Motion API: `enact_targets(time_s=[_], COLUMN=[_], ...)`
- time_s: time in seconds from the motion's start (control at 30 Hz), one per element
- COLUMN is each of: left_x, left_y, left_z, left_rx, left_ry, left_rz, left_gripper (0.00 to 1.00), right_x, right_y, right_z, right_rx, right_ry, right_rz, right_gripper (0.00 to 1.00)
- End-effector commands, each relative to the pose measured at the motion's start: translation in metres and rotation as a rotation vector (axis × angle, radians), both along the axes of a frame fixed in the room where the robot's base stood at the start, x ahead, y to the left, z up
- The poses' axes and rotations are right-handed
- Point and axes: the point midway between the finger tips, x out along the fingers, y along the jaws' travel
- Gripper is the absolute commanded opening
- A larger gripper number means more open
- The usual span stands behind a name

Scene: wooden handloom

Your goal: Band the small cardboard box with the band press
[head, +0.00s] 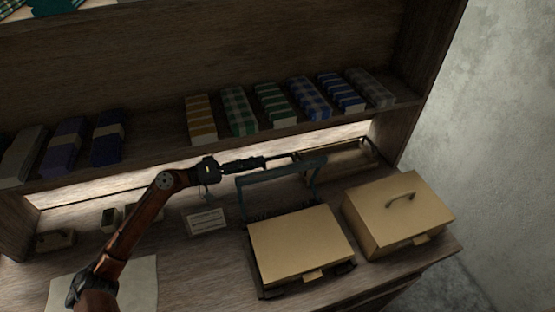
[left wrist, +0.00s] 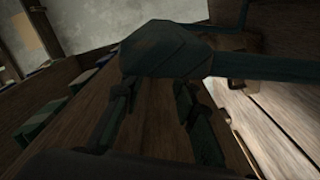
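The band press has a dark teal frame with a raised crossbar (head: 282,172) at the back of the workbench. A flat tan cardboard box (head: 300,243) with a small front tab sits in its dark base. My left gripper (head: 262,163) is at the crossbar, reaching in from the left. In the left wrist view its two fingers (left wrist: 157,90) stand apart, and the teal bar (left wrist: 262,67) with a wide block crosses at their tips. Whether they touch it I cannot tell. My right gripper is not in view.
A second tan box (head: 398,213) with a dark handle stands right of the press. A shallow tray (head: 340,158) lies behind it. A small sign (head: 206,221) stands left of the press. Folded cloths (head: 240,110) line the shelf above. A pale sheet (head: 135,285) lies front left.

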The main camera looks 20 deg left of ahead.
Motion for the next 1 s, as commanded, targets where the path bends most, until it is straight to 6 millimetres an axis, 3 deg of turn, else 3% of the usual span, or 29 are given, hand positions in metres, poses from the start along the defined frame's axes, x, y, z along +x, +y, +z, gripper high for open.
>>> enact_targets(time_s=[0.17,0.43,0.8,1.0], left_x=[0.015,0.035,0.040,0.040], left_y=[-0.021,-0.050,-0.056,-0.056], left_z=[0.003,0.001,0.000,0.000], left_rx=[0.000,-0.002,-0.002,-0.002], left_ry=[-0.001,0.001,0.002,0.002], left_rz=[0.003,0.006,0.004,0.005], left_gripper=[0.27,0.27,0.27,0.14], right_x=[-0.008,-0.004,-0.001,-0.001], right_y=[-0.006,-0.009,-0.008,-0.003], right_z=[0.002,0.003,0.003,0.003], right_rx=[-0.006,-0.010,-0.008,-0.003], right_ry=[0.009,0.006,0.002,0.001], right_rz=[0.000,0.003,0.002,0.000], right_gripper=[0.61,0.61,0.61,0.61])
